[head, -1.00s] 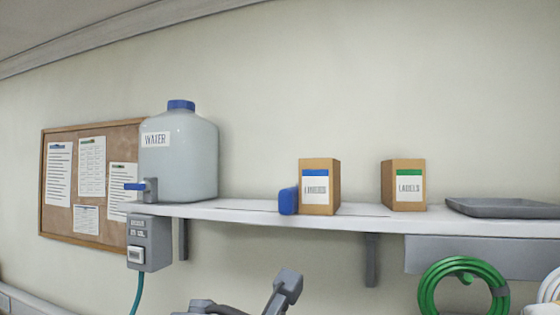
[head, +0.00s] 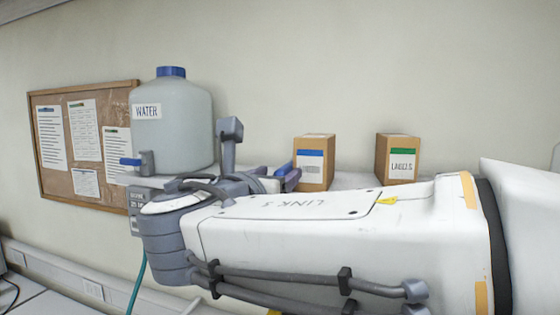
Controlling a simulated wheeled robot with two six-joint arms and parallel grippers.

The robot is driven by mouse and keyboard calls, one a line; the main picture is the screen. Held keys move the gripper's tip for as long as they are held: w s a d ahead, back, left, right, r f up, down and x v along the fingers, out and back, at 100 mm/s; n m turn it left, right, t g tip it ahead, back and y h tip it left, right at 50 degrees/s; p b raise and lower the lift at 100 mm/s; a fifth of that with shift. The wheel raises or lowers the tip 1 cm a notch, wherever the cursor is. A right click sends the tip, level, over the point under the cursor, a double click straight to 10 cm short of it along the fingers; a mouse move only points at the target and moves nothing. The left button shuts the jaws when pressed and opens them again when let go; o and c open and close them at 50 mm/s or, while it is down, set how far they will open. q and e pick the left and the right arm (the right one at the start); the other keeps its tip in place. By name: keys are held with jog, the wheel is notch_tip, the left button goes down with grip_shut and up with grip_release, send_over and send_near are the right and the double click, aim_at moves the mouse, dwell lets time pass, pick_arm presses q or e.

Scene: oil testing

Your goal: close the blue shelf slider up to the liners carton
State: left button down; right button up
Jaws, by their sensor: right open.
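The blue slider (head: 284,169) shows as a small blue piece on the shelf, just left of the liners carton (head: 316,173). The carton is brown with a blue-banded white label. My right arm reaches in from the right across the front of the shelf. My right gripper (head: 289,181) is open at the slider, beside the carton's lower left edge. The arm and gripper hide much of the slider's lower part, so I cannot tell whether they touch. My left gripper is not in view.
A water jug (head: 176,128) with a blue tap stands at the shelf's left end. A labels carton (head: 398,162) stands to the right of the liners carton. My arm hides most of the shelf (head: 352,180). A cork board (head: 84,148) hangs at left.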

jog(key=shift+w+d, duration=0.2)
jog(key=shift+w, duration=0.4)
grip_shut()
dwell(1.1)
